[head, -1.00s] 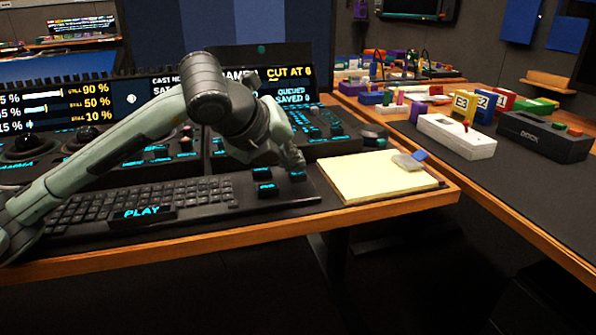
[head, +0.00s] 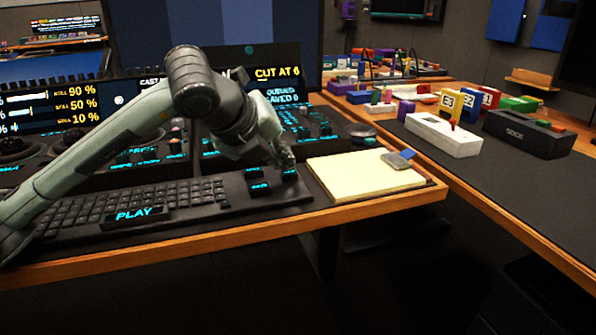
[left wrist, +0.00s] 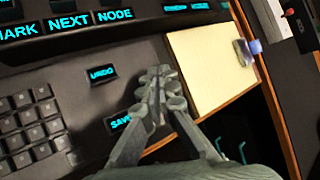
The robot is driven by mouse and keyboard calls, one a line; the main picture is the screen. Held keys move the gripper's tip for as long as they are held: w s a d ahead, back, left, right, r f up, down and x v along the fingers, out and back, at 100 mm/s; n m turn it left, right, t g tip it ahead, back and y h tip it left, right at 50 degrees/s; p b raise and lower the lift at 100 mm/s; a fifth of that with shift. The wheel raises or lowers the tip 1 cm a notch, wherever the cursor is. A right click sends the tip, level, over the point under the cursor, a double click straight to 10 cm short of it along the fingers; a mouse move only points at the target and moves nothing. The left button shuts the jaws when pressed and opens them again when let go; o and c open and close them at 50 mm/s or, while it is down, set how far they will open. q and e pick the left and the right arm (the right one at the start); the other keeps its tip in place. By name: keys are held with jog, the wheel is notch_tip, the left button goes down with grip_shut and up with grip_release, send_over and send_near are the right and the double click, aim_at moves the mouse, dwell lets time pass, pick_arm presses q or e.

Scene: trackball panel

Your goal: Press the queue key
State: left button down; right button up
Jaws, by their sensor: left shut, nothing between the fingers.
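My left gripper (head: 286,160) is shut and empty, pointing down at a small dark key (head: 290,176) on the right part of the keyboard panel. The fingertips are at or just above this key; I cannot tell whether they touch it. Its label is too small to read in the head view. In the left wrist view the shut fingers (left wrist: 160,78) cover that spot, with the UNDO key (left wrist: 102,74) and SAVE key (left wrist: 118,122) to their left. No key clearly reads as queue. My right gripper is not in view.
A keyboard (head: 130,200) with a PLAY key (head: 134,214) lies left. A yellow pad (head: 360,176) lies right of the panel. A screen (head: 277,88) and control panels stand behind. A white box (head: 442,135) and a dark box (head: 527,135) stand on the right-hand desk.

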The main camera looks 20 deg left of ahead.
aim_at(285, 175)
pick_arm(q)
jog(key=shift+d+r+p, duration=0.25)
jog(key=shift+d+p, duration=0.05)
jog(key=shift+d, duration=0.1)
jog(key=r+p, duration=0.2)
jog(key=r, duration=0.1)
jog(key=shift+w+a+r, duration=0.15)
jog(key=shift+w+r, duration=0.05)
jog(key=shift+r, duration=0.1)
jog(key=shift+a+r, duration=0.1)
jog(key=shift+r, duration=0.2)
